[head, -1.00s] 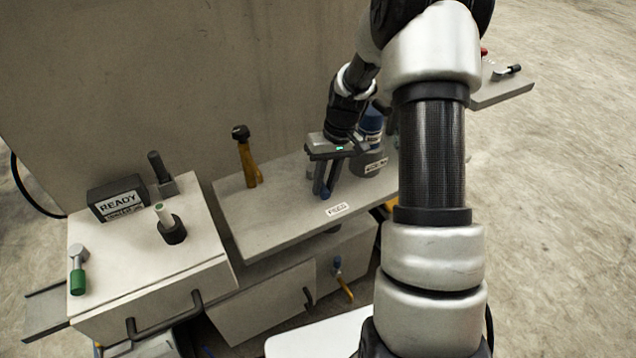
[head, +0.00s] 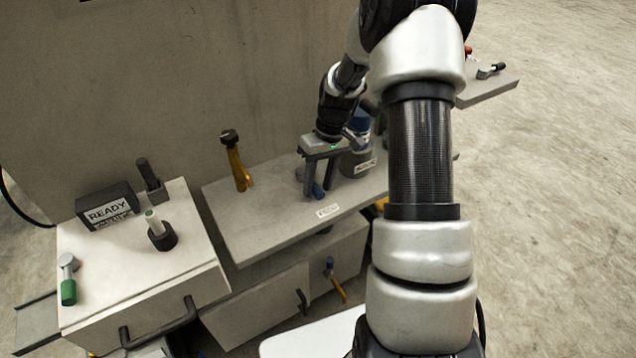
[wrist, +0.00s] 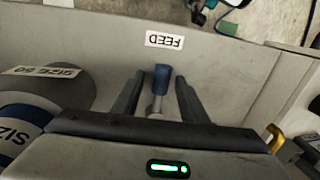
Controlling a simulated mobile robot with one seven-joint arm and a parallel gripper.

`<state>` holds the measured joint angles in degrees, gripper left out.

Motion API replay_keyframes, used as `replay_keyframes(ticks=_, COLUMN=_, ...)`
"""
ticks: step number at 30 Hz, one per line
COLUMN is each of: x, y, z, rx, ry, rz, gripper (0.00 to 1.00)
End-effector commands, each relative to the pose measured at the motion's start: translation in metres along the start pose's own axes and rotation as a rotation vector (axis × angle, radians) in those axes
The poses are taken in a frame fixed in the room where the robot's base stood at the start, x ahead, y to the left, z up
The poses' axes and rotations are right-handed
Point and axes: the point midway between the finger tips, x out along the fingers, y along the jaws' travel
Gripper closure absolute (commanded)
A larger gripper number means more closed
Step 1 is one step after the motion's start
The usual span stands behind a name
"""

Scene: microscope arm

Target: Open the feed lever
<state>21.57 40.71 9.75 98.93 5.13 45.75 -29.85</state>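The feed lever has a blue grip (wrist: 161,77) and a short silver shaft, and stands on the grey bench top behind a white FEED label (wrist: 165,40). My gripper (wrist: 160,84) is open over it, with one dark finger on each side of the lever and a visible gap to both. In the head view my gripper (head: 318,188) points down at the bench, and the blue lever tip (head: 318,190) shows between its fingers. The lower part of the lever is hidden by my gripper. The FEED label (head: 328,210) lies in front.
A grey and blue cylinder with SIZE labels (head: 357,160) stands close beside my gripper. A yellow lever (head: 238,165) stands to the left on the bench. A white cabinet (head: 120,265) holds a READY box (head: 107,208), a knob and a green-handled lever (head: 68,290).

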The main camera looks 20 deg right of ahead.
Motion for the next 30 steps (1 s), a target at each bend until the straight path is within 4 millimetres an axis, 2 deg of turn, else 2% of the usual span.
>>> replay_keyframes(ticks=8, x=0.0, y=-0.001, z=0.0, rx=0.001, ry=0.0, rz=-0.001, gripper=0.61)
replay_keyframes(ticks=13, x=-0.016, y=-0.001, z=-0.001, rx=0.002, ry=0.002, rz=0.0, gripper=0.61)
replay_keyframes(ticks=30, x=-0.146, y=0.0, z=0.0, rx=0.002, ry=0.003, rz=0.001, gripper=0.61)
